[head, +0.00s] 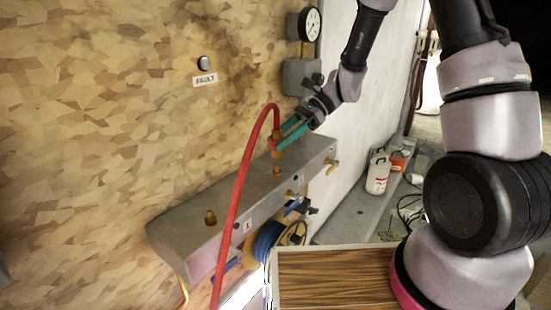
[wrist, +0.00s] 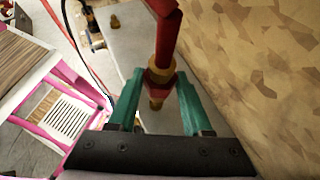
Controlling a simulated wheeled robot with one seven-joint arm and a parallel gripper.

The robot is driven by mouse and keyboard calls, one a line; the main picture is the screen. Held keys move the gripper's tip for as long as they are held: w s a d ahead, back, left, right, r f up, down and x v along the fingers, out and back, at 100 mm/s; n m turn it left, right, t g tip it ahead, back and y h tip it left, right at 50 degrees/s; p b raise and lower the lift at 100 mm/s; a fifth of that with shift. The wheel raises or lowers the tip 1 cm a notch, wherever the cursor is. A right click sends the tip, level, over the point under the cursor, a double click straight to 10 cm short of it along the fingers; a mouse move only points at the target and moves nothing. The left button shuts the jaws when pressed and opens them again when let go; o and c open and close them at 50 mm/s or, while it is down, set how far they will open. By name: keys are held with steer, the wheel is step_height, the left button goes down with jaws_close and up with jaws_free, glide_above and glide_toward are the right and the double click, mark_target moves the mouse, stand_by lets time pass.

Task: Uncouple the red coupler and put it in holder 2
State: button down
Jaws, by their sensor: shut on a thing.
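The red coupler (wrist: 162,78), with brass parts and a red hose on its upper end, sits between the teal fingers of my gripper (wrist: 158,90) in the wrist view. My gripper (head: 284,143) is shut on it. In the head view the coupler (head: 275,147) is above a brass fitting (head: 276,171) on the grey ledge, and a small gap seems to show between them. A second brass fitting (head: 210,217) stands nearer the ledge's left end, above a label reading 1. I cannot make out a label for holder 2.
The red hose (head: 236,190) arches down in front of the grey ledge (head: 180,232). A patterned wall (head: 120,120) stands close behind. Gauge (head: 312,24), valves and a blue hose reel (head: 268,242) are nearby. A slatted-top table (head: 330,280) stands in front.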

mark_target(281, 137)
steer(key=shift+r, duration=0.1)
steer(key=shift+r, duration=1.95)
